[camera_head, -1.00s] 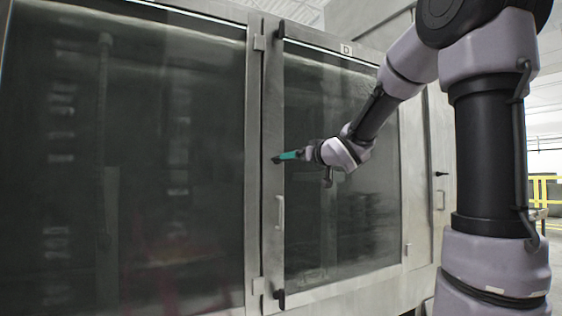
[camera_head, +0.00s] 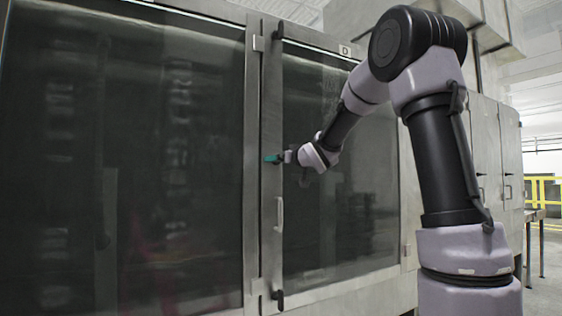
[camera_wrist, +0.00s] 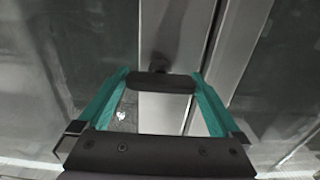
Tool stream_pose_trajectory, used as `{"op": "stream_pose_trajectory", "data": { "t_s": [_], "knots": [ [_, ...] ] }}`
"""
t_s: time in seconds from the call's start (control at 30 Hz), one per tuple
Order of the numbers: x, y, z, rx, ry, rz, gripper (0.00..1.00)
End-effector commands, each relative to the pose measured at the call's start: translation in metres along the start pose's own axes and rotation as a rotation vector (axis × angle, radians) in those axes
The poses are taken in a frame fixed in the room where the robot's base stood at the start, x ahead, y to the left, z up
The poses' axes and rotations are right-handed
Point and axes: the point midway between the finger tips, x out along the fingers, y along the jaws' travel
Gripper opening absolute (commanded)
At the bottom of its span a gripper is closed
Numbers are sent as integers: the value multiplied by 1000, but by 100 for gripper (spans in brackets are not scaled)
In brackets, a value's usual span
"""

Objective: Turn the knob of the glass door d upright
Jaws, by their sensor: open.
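The glass door d (camera_head: 335,225), with a "D" plate at its top, is shut in the head view. The black knob (camera_wrist: 160,82) midway up its left edge lies crosswise in the wrist view. My gripper (camera_head: 273,158) is at that edge and covers the knob in the head view. In the wrist view my gripper (camera_wrist: 160,77) is open, with one teal finger near each end of the knob. I cannot tell whether the fingers touch it.
Other black knobs sit upright at the door's top left (camera_head: 280,29) and bottom left (camera_head: 279,299). A pale handle (camera_head: 280,214) is below my gripper. A large dark glass panel (camera_head: 120,180) fills the left. Open floor shows at far right.

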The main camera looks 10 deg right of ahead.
Motion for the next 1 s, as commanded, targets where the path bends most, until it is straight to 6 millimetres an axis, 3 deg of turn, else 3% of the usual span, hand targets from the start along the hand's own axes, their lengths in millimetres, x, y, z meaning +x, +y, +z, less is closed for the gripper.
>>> {"op": "stream_pose_trajectory", "data": {
  "t_s": [0.03,0.1,0.2,0.57,1.0],
  "knots": [
    [0,0,0,0,0,0,92],
    [0,0,0,0,0,0,66],
    [0,0,0,0,0,0,34],
    [0,0,0,-63,0,0,34],
    [0,-1,0,-412,-1,1,34]
  ]
}}
